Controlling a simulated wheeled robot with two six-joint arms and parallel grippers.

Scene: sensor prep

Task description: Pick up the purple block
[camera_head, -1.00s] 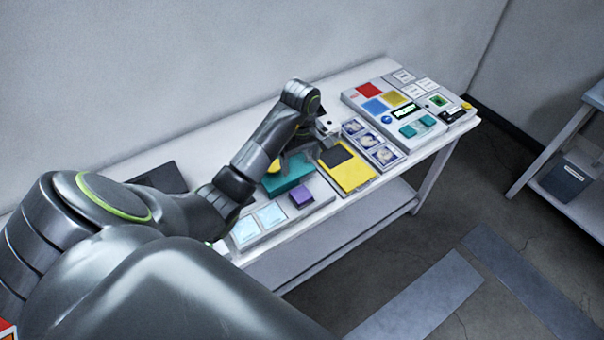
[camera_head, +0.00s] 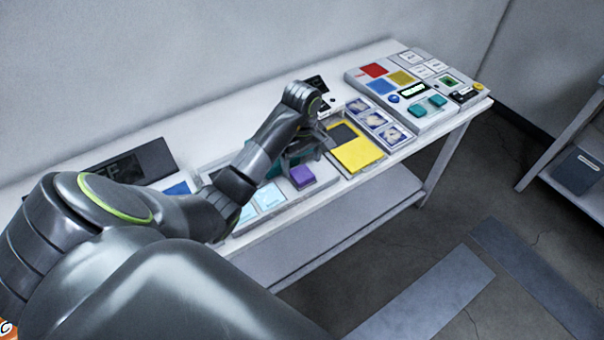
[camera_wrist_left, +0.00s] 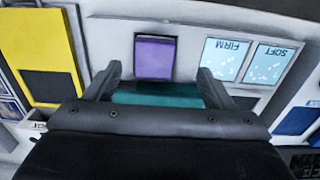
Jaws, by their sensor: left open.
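The purple block (camera_head: 302,175) sits on the pale grey tray on the table, right of the two light-blue pads in the head view. In the left wrist view the purple block (camera_wrist_left: 155,58) lies just beyond the fingertips and between their lines. My left gripper (camera_wrist_left: 160,72) is open and empty, with its fingers apart over a teal piece (camera_wrist_left: 158,96). In the head view my left gripper (camera_head: 302,158) hangs just behind the purple block, partly hidden by its own wrist. My right gripper is not in view.
A yellow panel (camera_head: 357,155) with a dark square lies to the right of the block. The light-blue pads (camera_head: 269,197) lie to its left. A panel with coloured squares (camera_head: 373,70) stands at the table's far right. The table's front edge is close to the block.

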